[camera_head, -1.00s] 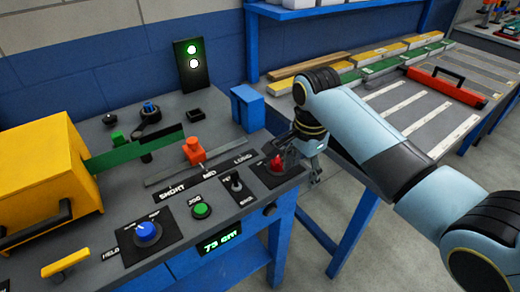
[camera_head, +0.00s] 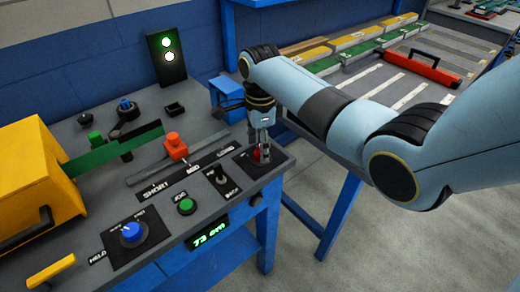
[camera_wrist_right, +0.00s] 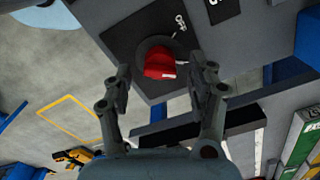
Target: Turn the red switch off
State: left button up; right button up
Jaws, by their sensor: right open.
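The red switch (camera_head: 257,156) is a rotary knob on a black plate at the right front corner of the grey bench panel. In the right wrist view the red knob (camera_wrist_right: 160,63) sits in a dark round collar, with a pale mark on its edge and the word OFF printed beside it. My right gripper (camera_head: 262,160) points down over the switch and partly covers it in the head view. In the wrist view its two fingers (camera_wrist_right: 160,85) are apart, one on each side of the knob, with no clear contact. My left gripper is not in view.
A toggle switch (camera_head: 219,178), a green button (camera_head: 186,206) and a blue knob (camera_head: 131,233) lie left of the switch. An orange slider (camera_head: 176,147) and a blue box (camera_head: 228,99) stand behind. The light panel (camera_head: 166,57) shows lit lamps.

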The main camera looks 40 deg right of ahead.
jog(key=shift+f, duration=0.9)
jog(key=c, duration=1.1)
jog(key=shift+c, duration=0.2)
